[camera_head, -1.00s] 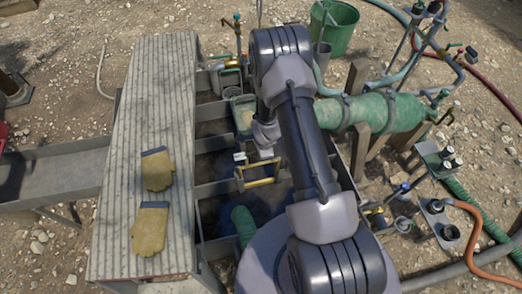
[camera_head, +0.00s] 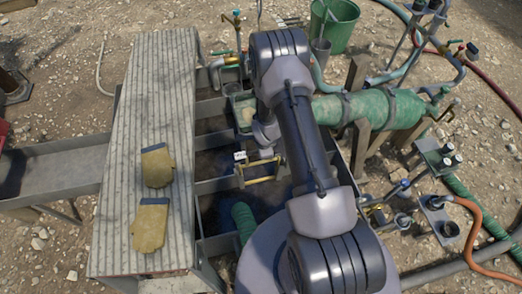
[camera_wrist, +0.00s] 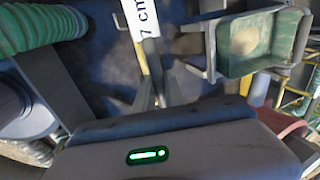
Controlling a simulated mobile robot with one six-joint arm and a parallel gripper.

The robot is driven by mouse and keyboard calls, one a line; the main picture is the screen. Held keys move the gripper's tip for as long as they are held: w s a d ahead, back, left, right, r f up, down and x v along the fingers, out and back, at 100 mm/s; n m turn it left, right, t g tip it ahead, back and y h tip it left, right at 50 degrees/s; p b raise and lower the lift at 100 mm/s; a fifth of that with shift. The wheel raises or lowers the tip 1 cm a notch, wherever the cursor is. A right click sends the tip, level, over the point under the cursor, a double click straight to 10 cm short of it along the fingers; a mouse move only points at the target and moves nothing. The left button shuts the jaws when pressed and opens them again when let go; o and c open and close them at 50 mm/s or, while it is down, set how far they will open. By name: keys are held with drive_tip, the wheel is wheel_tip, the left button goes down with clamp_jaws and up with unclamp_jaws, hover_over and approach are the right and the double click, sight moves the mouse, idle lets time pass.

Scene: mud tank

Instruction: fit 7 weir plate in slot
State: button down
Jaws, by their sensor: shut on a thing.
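The weir plate shows its yellow-edged frame (camera_head: 262,181) in the head view, with a small white tag (camera_head: 240,155) at its left end. In the wrist view its white label (camera_wrist: 147,18) reads "7 cm". My gripper (camera_wrist: 165,92) is shut on the plate, seen nearly edge-on between the fingers. The fingertips are mostly hidden behind my arm in the head view. The plate is over the open grey tank (camera_head: 222,187), among its cross walls. I cannot tell whether its lower edge touches a slot.
A ribbed walkway (camera_head: 120,200) with two yellow gloves (camera_head: 157,166) lies left of the tank. A green ribbed hose (camera_head: 243,220) enters the tank in front. A green tray (camera_wrist: 262,42) is close beside the gripper. A green pipe (camera_head: 395,110) lies right.

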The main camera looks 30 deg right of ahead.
drive_tip(key=shift+f, duration=0.6)
drive_tip(key=c, duration=1.3)
unclamp_jaws()
drive_tip(key=shift+c, duration=0.2)
drive_tip(key=d+p+v, duration=0.1)
drive_tip(key=p+v, duration=0.6)
drive_tip(key=v, duration=1)
drive_tip(key=shift+a+r, duration=0.25)
drive_tip(key=shift+a, duration=0.25)
